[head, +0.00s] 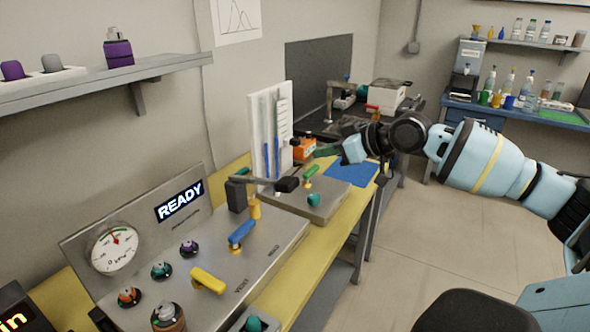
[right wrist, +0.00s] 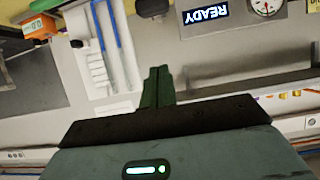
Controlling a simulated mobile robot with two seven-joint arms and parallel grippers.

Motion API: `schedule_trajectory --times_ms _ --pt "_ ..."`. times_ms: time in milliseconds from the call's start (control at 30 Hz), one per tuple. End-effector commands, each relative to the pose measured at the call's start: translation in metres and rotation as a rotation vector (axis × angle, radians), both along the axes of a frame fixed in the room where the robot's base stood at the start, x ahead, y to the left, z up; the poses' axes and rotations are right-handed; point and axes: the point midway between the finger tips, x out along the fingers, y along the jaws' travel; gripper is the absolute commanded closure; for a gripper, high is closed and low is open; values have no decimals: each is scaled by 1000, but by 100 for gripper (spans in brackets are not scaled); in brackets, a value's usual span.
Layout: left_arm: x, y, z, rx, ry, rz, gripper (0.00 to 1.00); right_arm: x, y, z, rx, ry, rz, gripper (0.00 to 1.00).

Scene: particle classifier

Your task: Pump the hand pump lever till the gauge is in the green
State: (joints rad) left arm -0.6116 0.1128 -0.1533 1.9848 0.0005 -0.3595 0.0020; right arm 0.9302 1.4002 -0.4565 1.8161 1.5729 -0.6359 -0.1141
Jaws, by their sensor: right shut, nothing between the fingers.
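What looks like the pump lever (head: 264,182) is a grey bar from a dark block to a black grip (head: 288,185), lying roughly level at the panel's back right. My right gripper (head: 326,152) is shut and empty, above and to the right of the black grip, apart from it. In the right wrist view its green fingers (right wrist: 158,86) are together. My left gripper is out of view.
The console (head: 262,262) carries a yellow handle (head: 208,280), a blue handle (head: 242,232) and several knobs. A lit READY display (head: 181,200) stands above. A white rack (head: 270,130) and an orange box (head: 303,148) are behind the lever.

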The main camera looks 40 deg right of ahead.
Motion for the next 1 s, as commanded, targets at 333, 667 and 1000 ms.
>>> schedule_trajectory --times_ms 333,667,1000 --pt "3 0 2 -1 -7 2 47 6 2 -2 3 -3 1 100" --pt "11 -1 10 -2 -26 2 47 42 19 -20 5 -6 2 100" --pt "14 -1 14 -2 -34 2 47 83 34 -53 -2 1 0 100"
